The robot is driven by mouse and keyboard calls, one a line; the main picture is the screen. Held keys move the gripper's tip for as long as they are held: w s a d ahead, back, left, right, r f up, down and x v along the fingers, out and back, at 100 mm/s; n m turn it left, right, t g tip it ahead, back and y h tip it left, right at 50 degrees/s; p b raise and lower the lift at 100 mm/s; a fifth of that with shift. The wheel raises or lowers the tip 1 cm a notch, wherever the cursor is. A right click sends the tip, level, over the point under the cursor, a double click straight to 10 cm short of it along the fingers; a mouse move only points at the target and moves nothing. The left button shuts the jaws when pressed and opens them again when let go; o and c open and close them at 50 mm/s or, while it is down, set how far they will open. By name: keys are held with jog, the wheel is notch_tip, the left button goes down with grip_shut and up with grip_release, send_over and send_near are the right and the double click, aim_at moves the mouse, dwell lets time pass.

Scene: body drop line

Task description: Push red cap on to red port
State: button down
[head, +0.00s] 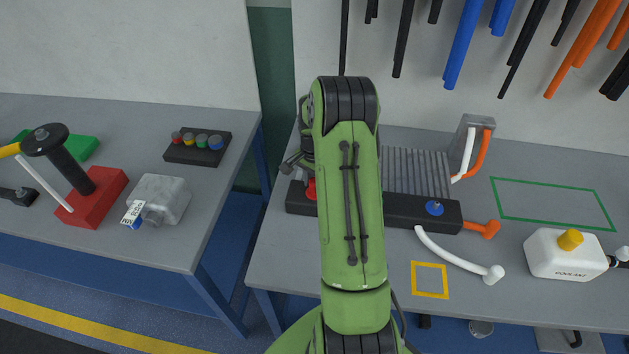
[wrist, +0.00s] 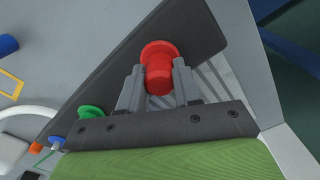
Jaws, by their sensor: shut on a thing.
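My gripper (wrist: 158,84) is shut on a red stepped round piece, which I take for the red cap (wrist: 159,77), in the wrist view. Its wide round flange (wrist: 158,47) lies against the dark bar (wrist: 188,22). I cannot tell flange from red port, nor whether the cap is fully seated. In the head view a bit of red (head: 311,190) shows at the left end of the same black bar (head: 400,211), beside my green arm. The arm hides my gripper's fingers there. A green fitting (wrist: 91,112) and a blue one (wrist: 56,142) sit further along the bar.
A grey ribbed radiator (head: 418,172) stands behind the bar, with white and orange hoses nearby. A white coolant bottle (head: 560,255) stands at right. The left bench holds a black rack (head: 197,158) with coloured pieces, a grey block (head: 165,195) and a red-based tool (head: 95,198).

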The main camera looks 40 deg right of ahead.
jog(key=shift+f, duration=0.3)
jog(key=c, duration=0.7)
grip_release()
jog(key=shift+r, duration=0.1)
notch_tip(320, 180, up, 16)
jog(key=shift+f+p, duration=0.2)
jog(key=shift+p, duration=0.2)
